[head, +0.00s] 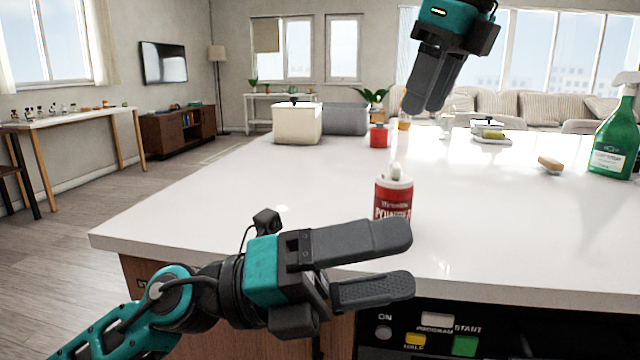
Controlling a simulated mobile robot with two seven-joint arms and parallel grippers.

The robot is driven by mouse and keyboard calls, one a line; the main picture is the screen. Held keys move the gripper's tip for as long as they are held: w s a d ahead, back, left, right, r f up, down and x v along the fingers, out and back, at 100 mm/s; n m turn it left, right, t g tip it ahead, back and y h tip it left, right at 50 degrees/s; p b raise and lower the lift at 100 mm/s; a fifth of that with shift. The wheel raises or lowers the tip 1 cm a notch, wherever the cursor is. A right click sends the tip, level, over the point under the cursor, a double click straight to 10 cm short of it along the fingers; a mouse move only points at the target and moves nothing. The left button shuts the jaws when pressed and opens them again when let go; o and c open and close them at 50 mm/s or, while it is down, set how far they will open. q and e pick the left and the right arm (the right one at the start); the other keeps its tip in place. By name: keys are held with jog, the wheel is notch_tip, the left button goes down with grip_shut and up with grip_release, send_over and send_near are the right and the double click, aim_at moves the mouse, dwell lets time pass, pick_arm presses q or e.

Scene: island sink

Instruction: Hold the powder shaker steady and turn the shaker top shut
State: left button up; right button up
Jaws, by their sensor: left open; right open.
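The powder shaker (394,200) is a red and white container standing upright on the white counter near its front edge. Its white shaker top (396,175) is on it, with a small raised part. My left gripper (410,262) is open and empty, in front of the shaker in the head view, and its upper finger hides the shaker's lower part. I cannot tell whether that finger touches it. My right gripper (425,112) is high at the upper right of the shaker, pointing down, open and apart from it. The gap between its fingers is hard to see.
A green spray bottle (614,140) and a brush (550,164) are at the right. A red container (379,136), a cream box (297,124) and a dish (490,137) stand further back. The counter (250,195) around the shaker is clear. An appliance panel (430,334) is below the front edge.

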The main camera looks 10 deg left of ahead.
pick_arm(q)
jog(key=w+a+m+t+y, duration=0.1)
jog(key=w+a+m+y, duration=0.2)
jog(key=w+m+y, duration=0.4)
jog(key=t+y, duration=0.2)
jog(key=t, duration=0.1)
send_near(395, 206)
jog(key=shift+w+a+f, duration=0.1)
jog(key=shift+w+a, duration=0.75)
jog(key=shift+a, duration=0.1)
jog(key=shift+w+d+f, duration=0.1)
jog(key=shift+w+d, duration=0.1)
jog(key=x, duration=1.2)
jog(key=shift+f, duration=0.2)
jog(key=shift+c, duration=0.3)
